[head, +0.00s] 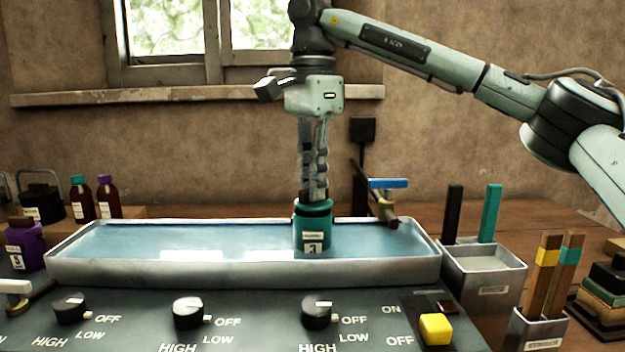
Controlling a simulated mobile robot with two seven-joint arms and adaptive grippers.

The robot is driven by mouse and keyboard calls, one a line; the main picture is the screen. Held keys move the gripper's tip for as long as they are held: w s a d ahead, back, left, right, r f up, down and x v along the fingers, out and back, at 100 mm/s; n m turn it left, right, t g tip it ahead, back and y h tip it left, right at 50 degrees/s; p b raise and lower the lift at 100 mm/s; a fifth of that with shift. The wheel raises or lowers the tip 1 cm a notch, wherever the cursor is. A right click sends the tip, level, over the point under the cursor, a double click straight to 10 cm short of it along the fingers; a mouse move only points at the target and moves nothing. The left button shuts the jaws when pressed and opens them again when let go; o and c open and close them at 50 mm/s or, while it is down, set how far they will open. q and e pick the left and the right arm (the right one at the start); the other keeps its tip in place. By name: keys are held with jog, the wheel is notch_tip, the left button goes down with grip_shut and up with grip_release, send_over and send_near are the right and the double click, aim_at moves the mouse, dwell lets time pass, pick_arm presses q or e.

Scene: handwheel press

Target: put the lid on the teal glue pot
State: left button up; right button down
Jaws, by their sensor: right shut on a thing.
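The teal glue pot (312,234) stands upright in the long water tray, right of its middle, with a white label on its front. My right gripper (314,190) points straight down over the pot. Its fingers are shut on the pot's lid (314,209), which shows as a dark band at the pot's mouth. The fingers partly hide the lid, and I cannot tell whether it is fully seated or slightly above the rim. My left gripper is not in view.
The metal water tray (150,272) lies behind a panel with several black knobs (188,312) and a yellow switch (436,329). A blue-handled tap (388,184) stands close right of the pot. Metal bins (482,280) stand right; a purple pot (25,247) and bottles (80,200) stand left.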

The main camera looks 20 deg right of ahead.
jog(key=shift+a+p, duration=0.1)
jog(key=shift+p, duration=0.45)
dwell(0.8)
jog(key=shift+f, duration=0.15)
dwell(1.1)
jog(key=c, duration=1.5)
grip_release()
jog(key=shift+o, duration=0.3)
jog(key=o, duration=0.4)
jog(key=shift+r, duration=3.55)
